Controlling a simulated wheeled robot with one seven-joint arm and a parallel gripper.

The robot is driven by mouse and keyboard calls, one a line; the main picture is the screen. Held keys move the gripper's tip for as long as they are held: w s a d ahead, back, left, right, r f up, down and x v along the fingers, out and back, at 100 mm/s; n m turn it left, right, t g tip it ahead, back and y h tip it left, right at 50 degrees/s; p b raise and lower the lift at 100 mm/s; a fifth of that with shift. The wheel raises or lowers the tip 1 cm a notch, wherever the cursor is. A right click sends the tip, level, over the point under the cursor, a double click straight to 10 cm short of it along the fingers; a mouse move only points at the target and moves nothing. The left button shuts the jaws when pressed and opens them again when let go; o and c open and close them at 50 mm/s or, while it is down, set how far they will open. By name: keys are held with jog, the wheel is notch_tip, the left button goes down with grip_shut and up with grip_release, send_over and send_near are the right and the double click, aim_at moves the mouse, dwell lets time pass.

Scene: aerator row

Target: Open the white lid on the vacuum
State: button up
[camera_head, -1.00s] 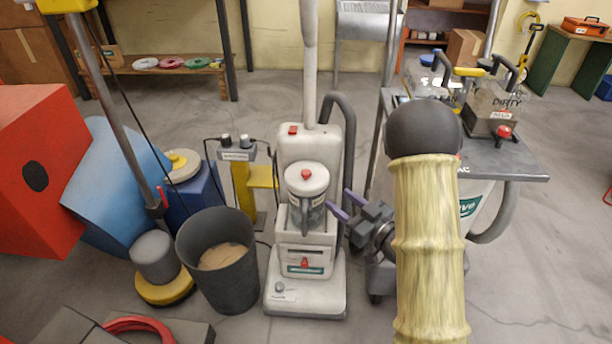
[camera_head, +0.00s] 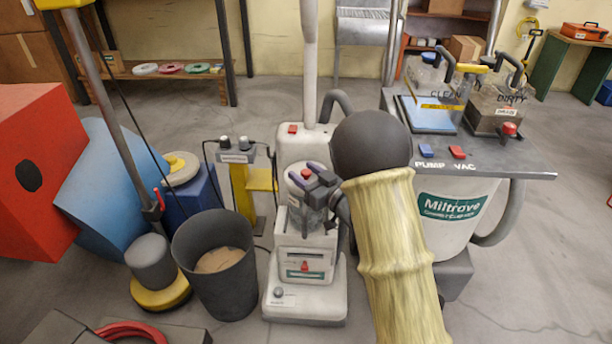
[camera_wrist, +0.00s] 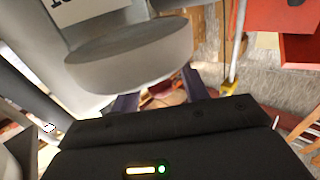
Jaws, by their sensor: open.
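The white upright vacuum (camera_head: 302,143) stands in the middle of the head view. Its clear cup (camera_head: 292,219) is topped by a white lid (camera_head: 294,171) with a red button, and the lid sits down on the cup. My gripper (camera_head: 307,175) has its purple fingers apart, in front of the lid in the head view and hiding part of it. In the wrist view a pale round part (camera_wrist: 130,62), probably the lid, is close ahead of my gripper (camera_wrist: 160,96). I cannot tell whether the fingers touch it.
A dark bin (camera_head: 215,265) stands left of the vacuum, with a yellow-based floor machine (camera_head: 160,290) beyond it. The Miltrove cleaner (camera_head: 450,215) with its grey top stands close on the right. Open floor lies at the far right.

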jog(key=shift+c, duration=0.5)
grip_shut()
